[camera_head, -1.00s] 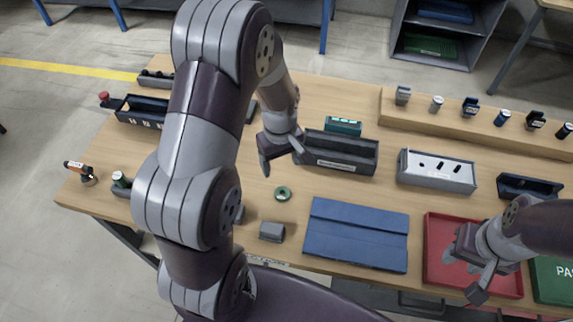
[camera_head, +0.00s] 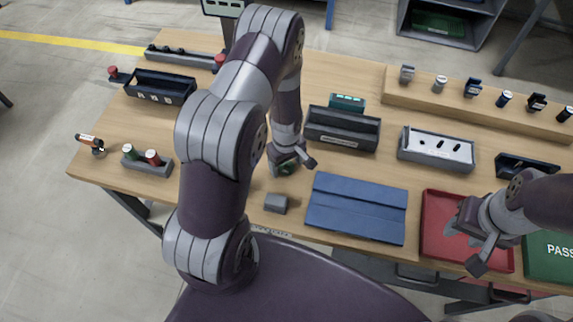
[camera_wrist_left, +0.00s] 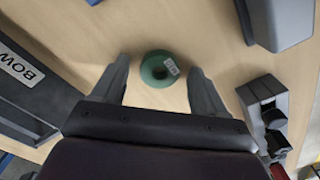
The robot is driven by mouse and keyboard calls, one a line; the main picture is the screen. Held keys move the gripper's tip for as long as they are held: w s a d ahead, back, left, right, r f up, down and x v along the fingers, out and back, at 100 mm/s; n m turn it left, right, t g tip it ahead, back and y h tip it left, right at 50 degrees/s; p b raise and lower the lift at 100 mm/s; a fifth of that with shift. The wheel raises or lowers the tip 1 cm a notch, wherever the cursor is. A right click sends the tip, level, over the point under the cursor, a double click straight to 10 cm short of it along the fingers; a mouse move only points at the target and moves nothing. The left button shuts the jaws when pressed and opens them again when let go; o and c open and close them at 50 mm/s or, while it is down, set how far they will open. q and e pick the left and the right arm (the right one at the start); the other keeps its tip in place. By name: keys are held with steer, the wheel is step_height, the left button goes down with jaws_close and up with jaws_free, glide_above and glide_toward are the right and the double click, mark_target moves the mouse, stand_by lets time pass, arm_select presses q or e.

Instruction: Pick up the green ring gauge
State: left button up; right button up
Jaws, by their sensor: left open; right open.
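The green ring gauge (camera_wrist_left: 159,69) lies flat on the wooden table, with a small white label on its face. In the left wrist view it sits between and just beyond the fingertips of my left gripper (camera_wrist_left: 160,66), which is open and empty. In the head view my left gripper (camera_head: 291,165) is low over the table and covers most of the ring (camera_head: 287,168). My right gripper (camera_head: 474,249) is open above the red tray (camera_head: 436,211) at the right.
A blue folded mat (camera_head: 356,208) and a small grey block (camera_head: 275,203) lie near the ring. A dark bin (camera_head: 343,129) stands behind it, also in the left wrist view (camera_wrist_left: 20,95). A holder with red and green pieces (camera_head: 148,163) is at the left.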

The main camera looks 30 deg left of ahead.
arm_select(q)
steer(key=shift+w+f, duration=0.1)
steer(key=shift+c, duration=1)
steer(key=c, duration=1)
steer(key=shift+o, duration=0.2)
steer(key=shift+r, duration=0.2)
